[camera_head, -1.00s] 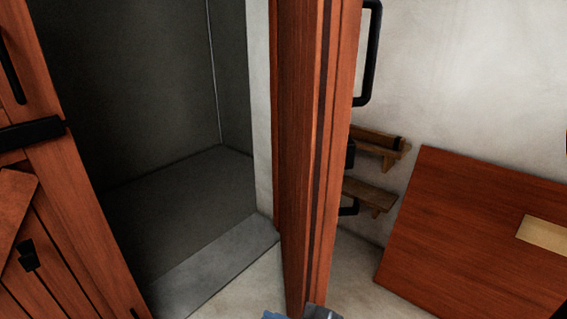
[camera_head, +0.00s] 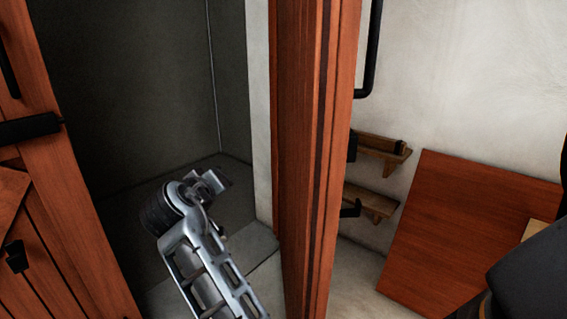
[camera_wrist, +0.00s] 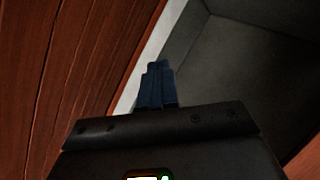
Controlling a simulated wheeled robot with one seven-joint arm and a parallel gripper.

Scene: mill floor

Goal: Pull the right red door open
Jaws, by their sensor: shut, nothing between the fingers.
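The right red door (camera_head: 312,150) stands ajar, nearly edge-on in the middle of the head view. A black bar handle (camera_head: 373,50) shows on its right side. My arm shows as a silver link in front of the dark opening, left of the door edge. My gripper (camera_wrist: 157,84) has blue fingers, shut and empty, in the wrist view. There, red wood (camera_wrist: 60,70) fills the left side and the dark room lies to the right. The fingertips point towards the pale strip between them. I cannot tell whether they touch the door.
The left red door (camera_head: 50,200) with black fittings stands open at the left. The dark room (camera_head: 130,100) beyond the doorway looks empty. On the right are small wooden shelves (camera_head: 375,200) on a pale wall and a leaning red panel (camera_head: 470,230). A dark shape covers the lower right corner.

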